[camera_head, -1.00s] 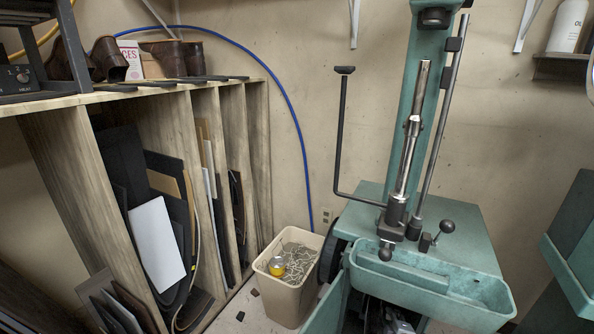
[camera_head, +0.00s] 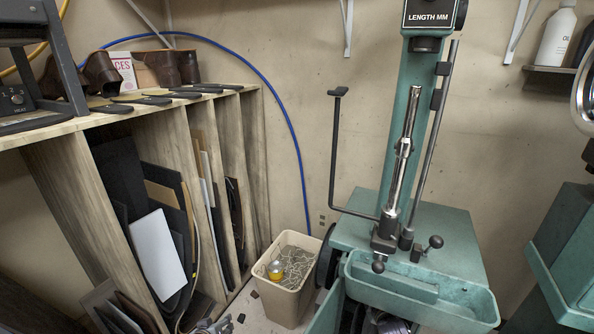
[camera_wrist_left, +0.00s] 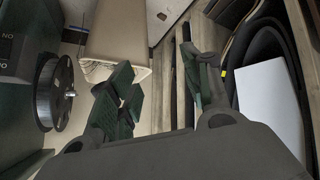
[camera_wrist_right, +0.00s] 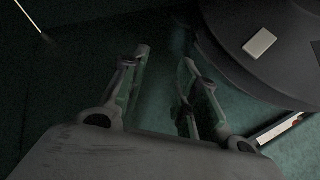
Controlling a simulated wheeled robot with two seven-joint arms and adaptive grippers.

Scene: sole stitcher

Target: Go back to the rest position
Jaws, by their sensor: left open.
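My left gripper (camera_head: 213,326) shows at the bottom edge of the head view, in front of the rack's foot and left of the bin. In the left wrist view its two green-grey fingers (camera_wrist_left: 158,68) stand apart with nothing between them. My right gripper (camera_wrist_right: 166,58) shows in the right wrist view over a dark green surface. Its fingers are apart and empty. I cannot make it out surely in the head view.
A wooden rack (camera_head: 172,130) with sheets stands left. A beige bin (camera_head: 272,296) holding scraps and a yellow can stands beside the green stitching machine (camera_head: 440,240). A round dark part (camera_wrist_right: 240,50) is close to my right gripper. Another green machine (camera_head: 565,240) stands far right.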

